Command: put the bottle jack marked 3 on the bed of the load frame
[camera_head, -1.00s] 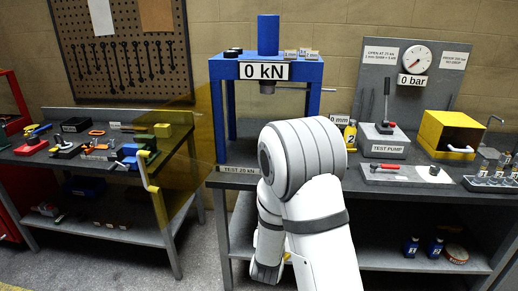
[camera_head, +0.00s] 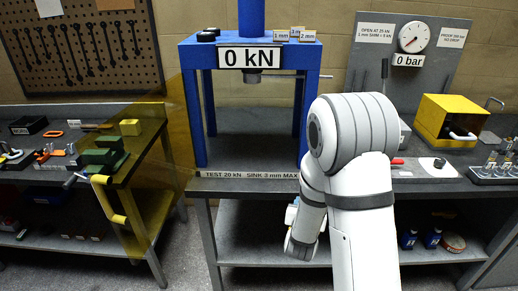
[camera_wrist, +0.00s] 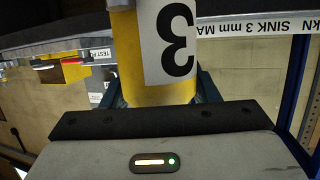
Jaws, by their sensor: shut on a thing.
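The bottle jack marked 3 (camera_wrist: 145,50) is a yellow cylinder with a white label and a black 3, upside down in the wrist view. My gripper (camera_wrist: 160,92) is shut on it. In the head view, my arm hides most of the gripper and jack, low in front of the bench edge. The blue load frame (camera_head: 193,105) stands on the bench behind my arm with a 0 kN sign. Its bed (camera_head: 240,152) looks bare where visible. A blue post of the frame also shows at the right of the wrist view (camera_wrist: 297,75).
A translucent yellow guard (camera_head: 150,150) with a yellow handle (camera_head: 108,200) stands left of the frame. The bench front carries a test label (camera_head: 248,175). A yellow box (camera_head: 450,118), a red-handled tool (camera_head: 397,161) and a gauge (camera_head: 412,37) are at right. Several items lie on the lower shelf.

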